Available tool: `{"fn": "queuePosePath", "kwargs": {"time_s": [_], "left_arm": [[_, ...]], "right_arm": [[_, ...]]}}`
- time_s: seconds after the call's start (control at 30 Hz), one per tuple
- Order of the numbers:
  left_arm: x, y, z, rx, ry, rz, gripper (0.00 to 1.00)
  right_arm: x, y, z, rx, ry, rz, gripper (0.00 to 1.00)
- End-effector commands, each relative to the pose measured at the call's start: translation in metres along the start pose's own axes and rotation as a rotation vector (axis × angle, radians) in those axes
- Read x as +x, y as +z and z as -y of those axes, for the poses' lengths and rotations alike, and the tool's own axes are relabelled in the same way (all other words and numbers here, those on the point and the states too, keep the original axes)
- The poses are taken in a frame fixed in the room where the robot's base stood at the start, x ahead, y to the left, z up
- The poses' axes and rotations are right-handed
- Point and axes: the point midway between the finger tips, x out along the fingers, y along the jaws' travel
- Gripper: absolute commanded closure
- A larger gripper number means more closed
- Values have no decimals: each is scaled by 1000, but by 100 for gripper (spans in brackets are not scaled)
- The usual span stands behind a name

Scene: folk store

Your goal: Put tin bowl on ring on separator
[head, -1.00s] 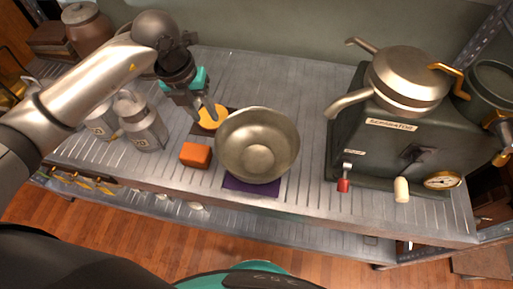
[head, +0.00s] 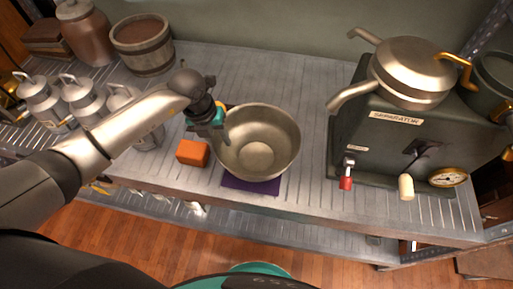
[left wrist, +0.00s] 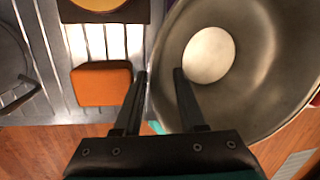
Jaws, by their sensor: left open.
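The tin bowl (head: 259,152) stands upright on a purple mat (head: 250,186) near the shelf's front edge. My left gripper (head: 220,131) is at the bowl's left rim, open. In the left wrist view, the fingers of my left gripper (left wrist: 160,85) straddle the wall of the bowl (left wrist: 255,60), one outside and one over the inside; contact cannot be told. The green separator (head: 400,140) stands to the right, bearing a lidded metal vessel with spouts (head: 408,72). A dark green ring (head: 493,80) shows at its right end, partly cut off by the frame.
An orange block (head: 192,153) lies just left of the bowl. Milk cans (head: 84,97) and a wooden tub (head: 143,48) stand farther left. A red-handled tap (head: 346,178) and a pale-handled lever (head: 406,187) front the separator.

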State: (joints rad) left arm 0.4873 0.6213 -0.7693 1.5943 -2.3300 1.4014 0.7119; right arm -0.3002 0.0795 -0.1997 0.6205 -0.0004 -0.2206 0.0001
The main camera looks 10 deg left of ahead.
Motion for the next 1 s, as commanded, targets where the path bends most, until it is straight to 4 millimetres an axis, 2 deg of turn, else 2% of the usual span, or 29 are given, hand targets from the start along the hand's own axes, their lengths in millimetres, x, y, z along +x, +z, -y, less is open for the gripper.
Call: {"fn": "queuePosePath", "kwargs": {"time_s": [0.27, 0.63, 1.0], "left_arm": [[5, 0, 0, 0, 0, 0, 60], [4, 0, 0, 0, 0, 1, 100], [5, 0, 0, 0, 1, 0, 100]], "right_arm": [[1, 0, 0, 0, 0, 0, 50], [1, 0, 0, 0, 0, -1, 50], [1, 0, 0, 0, 0, -1, 50]]}}
